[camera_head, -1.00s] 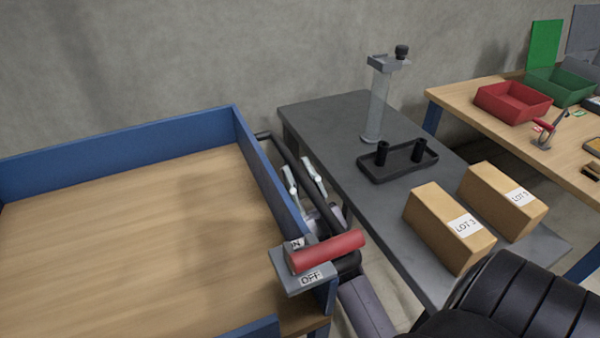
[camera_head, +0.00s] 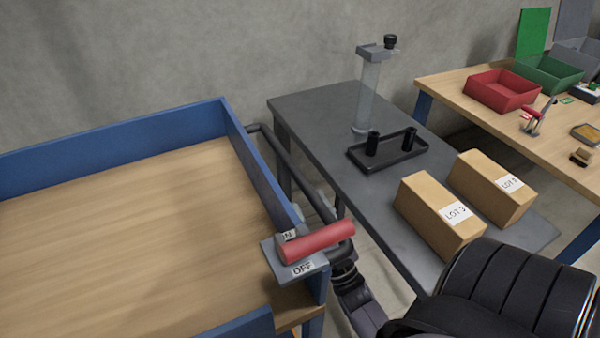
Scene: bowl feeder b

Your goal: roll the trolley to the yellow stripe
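The trolley (camera_head: 120,240), as I take it, is the wood-topped cart with blue side walls filling the left of the head view. A black push bar (camera_head: 292,165) runs along its right side. My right gripper (camera_head: 343,250) is just right of the red lever, by the near end of the push bar. Its fingers are hidden, so I cannot tell whether it grips the bar. My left gripper is not in view. No yellow stripe shows.
A dark grey table (camera_head: 310,105) stands close right of the trolley, with a clear column stand (camera_head: 368,95), a black tray (camera_head: 400,155) and two "LOT 3" boxes (camera_head: 440,215). A wooden bench (camera_head: 455,85) with red and green bins is further right. A wall closes the back.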

